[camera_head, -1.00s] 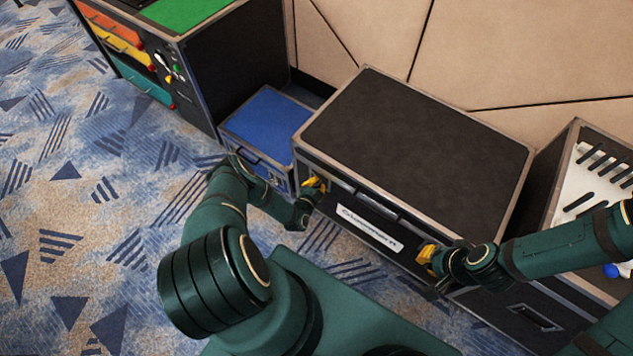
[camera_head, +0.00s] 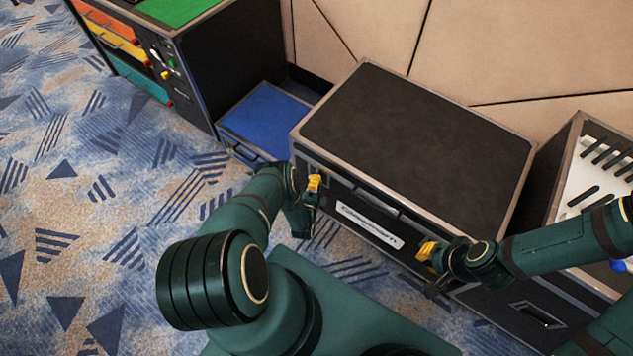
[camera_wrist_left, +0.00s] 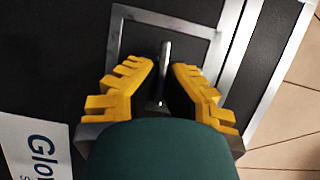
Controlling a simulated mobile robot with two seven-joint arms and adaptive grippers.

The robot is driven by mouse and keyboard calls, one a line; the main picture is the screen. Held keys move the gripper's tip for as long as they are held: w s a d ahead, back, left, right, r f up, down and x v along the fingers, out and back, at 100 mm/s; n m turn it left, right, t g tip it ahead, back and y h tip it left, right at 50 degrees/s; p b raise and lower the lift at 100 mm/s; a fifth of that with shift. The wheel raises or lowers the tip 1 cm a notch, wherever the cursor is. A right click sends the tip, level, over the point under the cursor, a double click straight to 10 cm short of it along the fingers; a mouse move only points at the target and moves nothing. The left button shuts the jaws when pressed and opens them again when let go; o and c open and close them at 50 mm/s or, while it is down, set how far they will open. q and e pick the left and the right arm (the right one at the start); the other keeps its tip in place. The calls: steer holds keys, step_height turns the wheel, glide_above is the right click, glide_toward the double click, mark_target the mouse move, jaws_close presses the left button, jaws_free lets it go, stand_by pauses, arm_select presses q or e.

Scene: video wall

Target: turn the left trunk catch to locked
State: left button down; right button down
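The trunk (camera_head: 415,140) is a large black case with metal edges, standing in front of me. Its left catch (camera_wrist_left: 165,65) is a narrow metal tab inside a rectangular metal frame on the front face; in the head view my gripper mostly hides it. My left gripper (camera_head: 315,184) is at the front left of the trunk. In the left wrist view its yellow fingers (camera_wrist_left: 163,88) are apart, one on each side of the tab, with gaps visible. My right gripper (camera_head: 427,251) is at the front right of the trunk; its finger opening is too small to judge.
A white name plate (camera_head: 369,226) is on the trunk front between the grippers. A blue-topped case (camera_head: 264,121) and a black cabinet with coloured drawers (camera_head: 235,75) stand to the left. Another case with a white slotted top (camera_head: 590,180) stands right. Patterned carpet is open at left.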

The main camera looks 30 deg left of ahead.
arm_select(q)
steer(key=shift+w+a+r+m+t, duration=0.25)
steer(key=shift+a+m+t, duration=0.1)
steer(key=shift+m, duration=0.15)
steer(key=c, duration=1.1)
jaws_free()
steer(key=shift+c, duration=0.2)
steer(key=shift+s+f, duration=0.1)
steer(key=shift+f, duration=0.1)
steer(key=shift+d, duration=0.1)
